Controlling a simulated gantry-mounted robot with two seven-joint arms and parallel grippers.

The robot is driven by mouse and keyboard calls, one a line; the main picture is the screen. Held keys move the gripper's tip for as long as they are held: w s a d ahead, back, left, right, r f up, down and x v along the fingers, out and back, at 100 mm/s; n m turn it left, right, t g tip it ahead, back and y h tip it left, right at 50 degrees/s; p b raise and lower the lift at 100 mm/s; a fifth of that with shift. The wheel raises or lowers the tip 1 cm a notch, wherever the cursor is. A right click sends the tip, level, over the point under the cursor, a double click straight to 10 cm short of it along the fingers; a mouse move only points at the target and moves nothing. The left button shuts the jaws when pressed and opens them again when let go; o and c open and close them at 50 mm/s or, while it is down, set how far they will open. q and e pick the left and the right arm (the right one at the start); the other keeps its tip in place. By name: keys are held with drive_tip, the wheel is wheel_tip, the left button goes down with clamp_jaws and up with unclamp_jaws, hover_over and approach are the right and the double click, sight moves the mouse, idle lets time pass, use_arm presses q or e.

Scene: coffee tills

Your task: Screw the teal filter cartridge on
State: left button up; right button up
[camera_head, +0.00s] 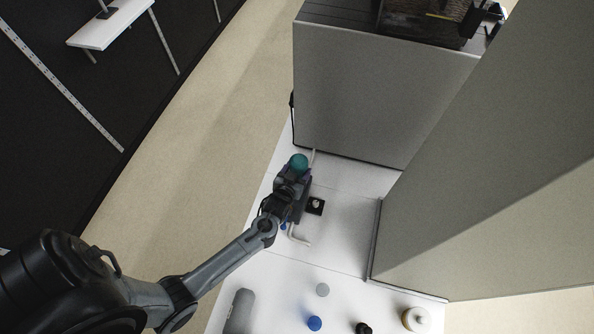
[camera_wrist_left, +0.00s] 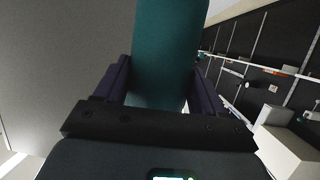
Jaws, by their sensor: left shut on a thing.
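The teal filter cartridge (camera_head: 299,161) is held at the tip of my left gripper (camera_head: 297,176), above the white surface near the grey cabinet. In the left wrist view the teal cartridge (camera_wrist_left: 168,60) stands between the two dark fingers of my left gripper (camera_wrist_left: 160,85), which is shut on it. Its far end runs out of the top of that view. A small black block with a pale round top (camera_head: 316,205) sits on the white surface, just right of the gripper. I cannot tell whether it is the cartridge's mount. My right gripper is not in view.
A large grey cabinet (camera_head: 370,95) stands behind, and a tall grey panel (camera_head: 480,190) stands to the right. A white bent pipe (camera_head: 299,238) is by the gripper. Along the front are a grey cylinder (camera_head: 240,312), a blue ball-like top (camera_head: 314,323) and a cream round item (camera_head: 416,319).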

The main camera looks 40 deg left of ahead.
use_arm(q)
drive_tip(key=shift+f+b, duration=0.3)
drive_tip(key=shift+f+b, duration=0.65)
drive_tip(key=shift+f, duration=0.2)
drive_tip(key=o, duration=1.1)
drive_tip(key=shift+o, duration=0.3)
drive_tip(key=shift+o, duration=0.2)
